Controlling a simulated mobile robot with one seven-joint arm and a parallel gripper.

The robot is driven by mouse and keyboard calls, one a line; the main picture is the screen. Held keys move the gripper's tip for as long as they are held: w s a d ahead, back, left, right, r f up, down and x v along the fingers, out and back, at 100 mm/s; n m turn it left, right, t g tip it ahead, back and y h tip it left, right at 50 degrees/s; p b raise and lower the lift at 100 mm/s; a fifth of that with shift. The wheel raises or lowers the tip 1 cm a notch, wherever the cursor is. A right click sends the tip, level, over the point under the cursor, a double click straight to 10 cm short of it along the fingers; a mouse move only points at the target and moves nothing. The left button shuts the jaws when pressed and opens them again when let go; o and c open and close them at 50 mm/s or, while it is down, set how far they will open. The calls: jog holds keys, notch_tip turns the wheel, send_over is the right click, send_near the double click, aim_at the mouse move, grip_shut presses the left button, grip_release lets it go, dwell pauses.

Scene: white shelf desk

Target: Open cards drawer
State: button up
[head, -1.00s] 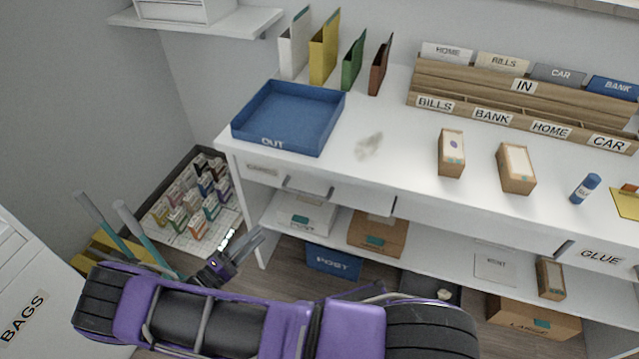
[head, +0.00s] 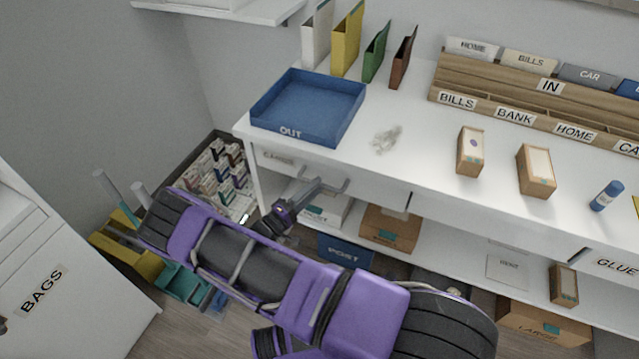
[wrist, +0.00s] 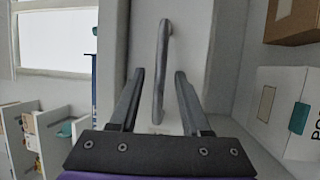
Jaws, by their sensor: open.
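The cards drawer (head: 275,160) is at the left end of the white desk, under the blue tray. Its small label is hard to read, and its front looks flush with the desk. My gripper (head: 308,187) is at the drawer front, just under the desk's front edge. In the wrist view my gripper (wrist: 160,74) is open, and a grey metal bar handle (wrist: 161,70) lies between its two fingers, with gaps at both sides. The fingers are not closed on it. In the head view the gripper partly hides the handle.
A blue OUT tray (head: 308,112) stands on the desk above. Below are a white box (head: 326,212), a brown box (head: 388,228) and a blue POST box (head: 345,251). A second drawer (head: 375,195) is to the right. A BAGS cabinet (head: 50,270) stands at the left.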

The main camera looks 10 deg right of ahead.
jog(key=shift+x, duration=1.2)
grip_shut()
dwell(0.6)
